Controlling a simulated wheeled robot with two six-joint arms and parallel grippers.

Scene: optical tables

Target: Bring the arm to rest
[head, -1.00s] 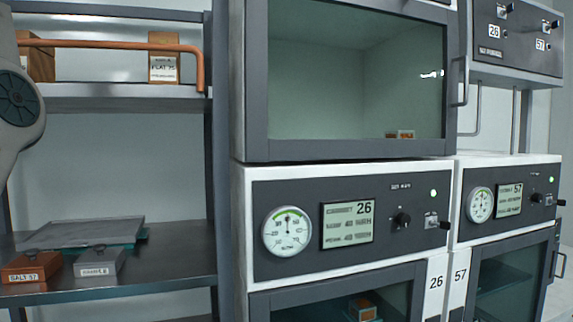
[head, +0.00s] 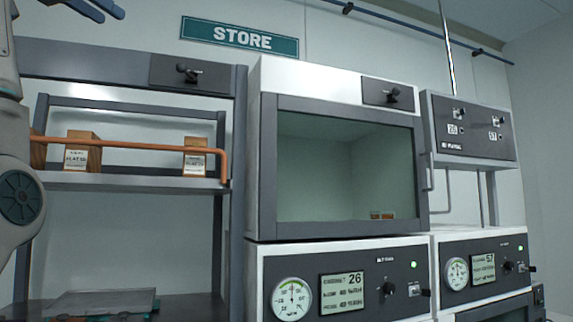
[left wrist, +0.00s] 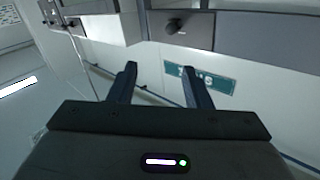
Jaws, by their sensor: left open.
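My left gripper (head: 97,8) shows at the top left of the head view, with its arm coming in along the left edge. In the left wrist view its two fingers (left wrist: 160,85) stand apart with nothing between them, so it is open and empty. Beyond the fingers are the wall and the STORE sign (left wrist: 207,78). My right gripper is in neither view.
An open shelf unit (head: 130,182) with an orange rail (head: 130,144) and wooden blocks (head: 82,151) stands at left. The STORE sign (head: 240,37) hangs above. The air before the wall is clear.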

